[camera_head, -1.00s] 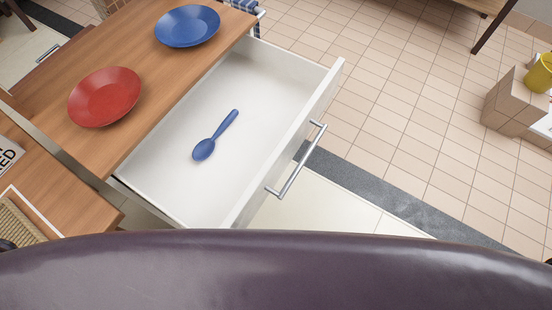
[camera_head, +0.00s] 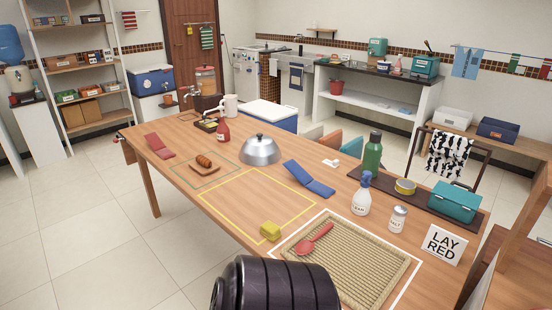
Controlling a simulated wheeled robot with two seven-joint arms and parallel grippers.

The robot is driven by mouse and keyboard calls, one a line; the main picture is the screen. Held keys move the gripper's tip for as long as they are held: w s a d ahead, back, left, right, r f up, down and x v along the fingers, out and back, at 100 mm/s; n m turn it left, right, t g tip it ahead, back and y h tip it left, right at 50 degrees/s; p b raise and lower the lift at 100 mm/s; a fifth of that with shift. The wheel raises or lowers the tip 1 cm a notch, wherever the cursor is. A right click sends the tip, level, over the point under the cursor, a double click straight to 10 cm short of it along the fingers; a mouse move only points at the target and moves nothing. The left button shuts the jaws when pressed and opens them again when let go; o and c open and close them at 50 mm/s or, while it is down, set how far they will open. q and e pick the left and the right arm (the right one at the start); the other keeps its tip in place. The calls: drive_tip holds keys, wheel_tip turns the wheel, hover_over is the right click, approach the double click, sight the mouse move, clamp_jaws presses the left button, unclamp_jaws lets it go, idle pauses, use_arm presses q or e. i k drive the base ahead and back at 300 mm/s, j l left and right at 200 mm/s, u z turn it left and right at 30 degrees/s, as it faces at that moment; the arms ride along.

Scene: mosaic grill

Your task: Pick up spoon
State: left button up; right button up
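A red spoon (camera_head: 314,240) lies on a woven tan mat (camera_head: 352,282) near the front right of the wooden table. Its bowl is at the lower left and its handle points up and right. The mat lies inside a white outline, beside a white sign reading "LAY RED" (camera_head: 443,244). Neither of my grippers is in view. A dark ribbed, rounded shape at the bottom edge hides part of the table's front. The blue spoon and the open drawer seen earlier are out of view.
A metal dome (camera_head: 259,150) is further back. The yellow-outlined area is mostly clear.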

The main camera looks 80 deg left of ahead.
sight(306, 247)
drive_tip(key=k+u, duration=0.1)
drive_tip(key=u, duration=2.2)
drive_tip(key=i+j+z, duration=0.1)
drive_tip(key=z, duration=0.4)
drive_tip(key=j+z, duration=0.25)
drive_tip(key=z, duration=0.25)
